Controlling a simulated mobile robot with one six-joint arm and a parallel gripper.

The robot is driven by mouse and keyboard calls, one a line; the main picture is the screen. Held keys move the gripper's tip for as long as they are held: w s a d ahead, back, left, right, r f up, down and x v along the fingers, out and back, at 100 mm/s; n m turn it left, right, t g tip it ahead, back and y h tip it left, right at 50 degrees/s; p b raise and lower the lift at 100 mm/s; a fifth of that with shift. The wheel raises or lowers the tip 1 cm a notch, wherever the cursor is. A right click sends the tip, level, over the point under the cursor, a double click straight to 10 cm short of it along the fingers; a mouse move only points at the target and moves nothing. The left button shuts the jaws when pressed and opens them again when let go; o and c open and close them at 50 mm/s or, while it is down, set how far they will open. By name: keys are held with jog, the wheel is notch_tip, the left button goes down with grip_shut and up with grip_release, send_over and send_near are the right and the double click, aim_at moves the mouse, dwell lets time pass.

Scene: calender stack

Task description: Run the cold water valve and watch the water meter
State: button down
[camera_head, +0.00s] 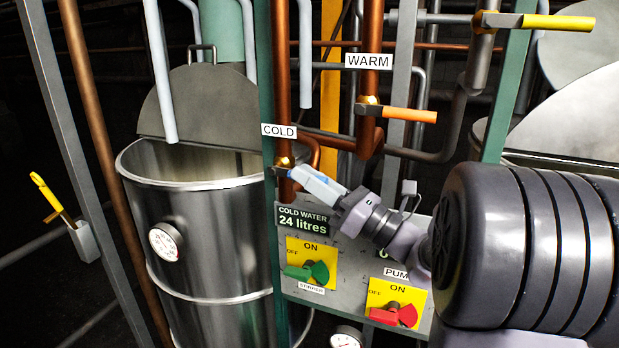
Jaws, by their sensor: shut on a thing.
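The cold water valve's blue lever (312,182) sits on a copper pipe by the COLD label (279,130). It points right and slightly down. My gripper (336,197) is shut on the lever's outer end, hiding part of it. The water meter (302,217) is a dark display just below the valve and reads "COLD WATER 24 litres". No water stream can be made out. A steel tank (215,240) stands left of the panel with its lid (205,105) raised; its contents are hidden.
The warm valve's orange lever (408,114) points right above my arm. A yellow lever (556,22) is at upper right. The green stirrer switch (308,272) and red pump switch (394,315) are below. A green post (266,90) stands close left of the cold valve.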

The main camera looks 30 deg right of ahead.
jog(key=shift+r, duration=0.1)
jog(key=shift+r+p, duration=0.35)
jog(key=shift+p, duration=0.5)
jog(key=g+p, duration=0.1)
jog(key=p, duration=0.1)
jog(key=shift+r+h+p, duration=0.3)
jog(key=shift+r+p, duration=0.05)
jog(key=shift+f, duration=0.25)
jog(key=c, duration=1.4)
grip_release()
jog(key=b+v, duration=0.3)
jog(key=v, duration=1.4)
jog(key=shift+s+d+r+b, duration=0.15)
jog(key=shift+s+b, duration=0.05)
jog(key=shift+b, duration=0.15)
